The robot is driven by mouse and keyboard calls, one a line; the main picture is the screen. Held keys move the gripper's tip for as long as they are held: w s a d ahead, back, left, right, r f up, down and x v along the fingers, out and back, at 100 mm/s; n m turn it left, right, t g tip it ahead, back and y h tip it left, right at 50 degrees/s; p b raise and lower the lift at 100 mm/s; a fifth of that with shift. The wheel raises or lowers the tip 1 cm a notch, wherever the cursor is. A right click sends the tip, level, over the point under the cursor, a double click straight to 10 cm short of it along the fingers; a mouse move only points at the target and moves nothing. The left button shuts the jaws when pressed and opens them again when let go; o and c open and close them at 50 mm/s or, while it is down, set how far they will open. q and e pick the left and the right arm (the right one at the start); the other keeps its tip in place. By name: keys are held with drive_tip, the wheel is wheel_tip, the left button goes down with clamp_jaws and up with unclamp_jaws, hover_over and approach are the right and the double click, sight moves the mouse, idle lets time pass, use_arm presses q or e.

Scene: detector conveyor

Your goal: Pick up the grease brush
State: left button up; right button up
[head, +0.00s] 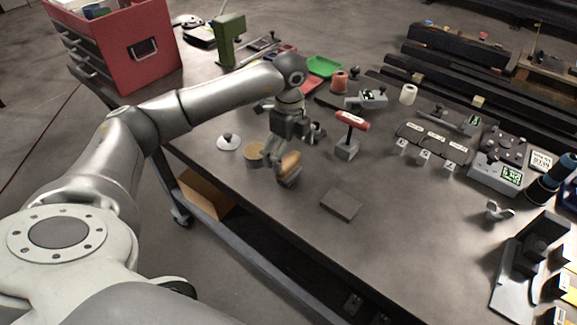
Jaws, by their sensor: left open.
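What looks like the grease brush (290,162), a short tan-orange piece with dark grey parts around its lower end, is on the left part of the bench in the head view. My left gripper (297,148) is directly above and beside it, pointing down with open fingers. The gripper partly covers the piece, so I cannot tell whether they touch. My right gripper is not in view.
A round tan tin (254,154) and a white disc with a black knob (229,142) stand just left. A red-handled tool on a grey block (347,149) stands right. A flat grey plate (341,205) lies in front. The front middle bench is clear.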

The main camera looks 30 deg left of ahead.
sight(288, 159)
use_arm(q)
drive_tip(key=shift+a+f+p, duration=0.1)
drive_tip(key=shift+f+p, duration=0.45)
drive_tip(key=shift+f, duration=1.3)
drive_tip(key=c, duration=1.1)
